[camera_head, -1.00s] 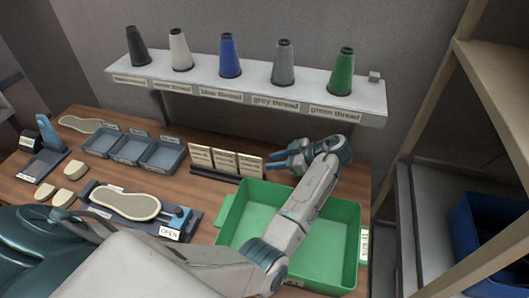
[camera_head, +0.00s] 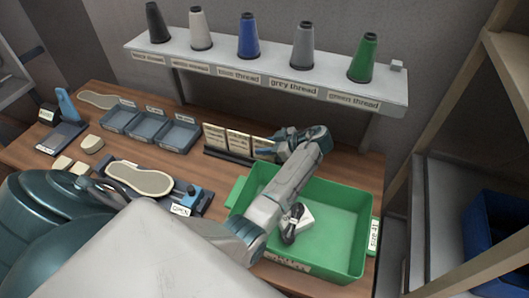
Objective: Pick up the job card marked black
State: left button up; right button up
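Three pale job cards stand in a dark rack at the back of the bench: a left card (camera_head: 214,138), a middle card (camera_head: 238,143) and a right card (camera_head: 262,143). Their print is too small to read, so I cannot tell which is marked black. My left gripper (camera_head: 272,143) is at the right card, with its fingers apart and partly covering it. I cannot tell whether they touch the card. My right gripper is not in view.
A green bin (camera_head: 348,222) stands below my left arm, with a small white and dark item (camera_head: 294,224) inside. Blue-grey trays (camera_head: 180,134) lie left of the cards. A thread shelf (camera_head: 395,88) overhangs behind. A shoe-shaped piece (camera_head: 140,180) lies in front.

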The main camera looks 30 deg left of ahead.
pick_arm(q)
jog(key=shift+a, duration=0.3)
jog(key=shift+d, duration=0.15)
grip_shut()
